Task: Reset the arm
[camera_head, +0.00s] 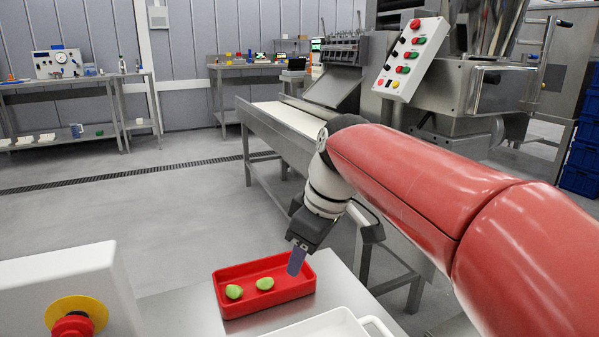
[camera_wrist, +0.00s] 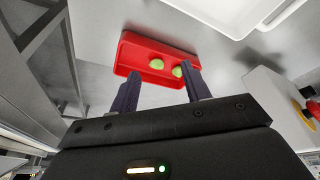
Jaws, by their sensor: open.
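My gripper (camera_head: 298,261) is at the end of my red and white arm, pointing down over the right part of a red tray (camera_head: 228,309). Two green pasta pieces lie in the tray, a left one (camera_head: 234,291) and a right one (camera_head: 265,283). In the wrist view my gripper (camera_wrist: 158,92) has its two dark fingers wide apart with nothing between them. The red tray (camera_wrist: 133,52) shows beyond the fingertips, with both green pieces (camera_wrist: 156,63) (camera_wrist: 177,71) inside. The gripper appears to be above the tray, apart from the pieces.
A white tray (camera_head: 335,326) stands beside the red tray on the steel table (camera_head: 172,314). A white box with a red and yellow button (camera_head: 75,322) is at the left. A conveyor (camera_head: 275,120) and a machine with a control panel (camera_head: 411,58) stand behind. Open floor lies left.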

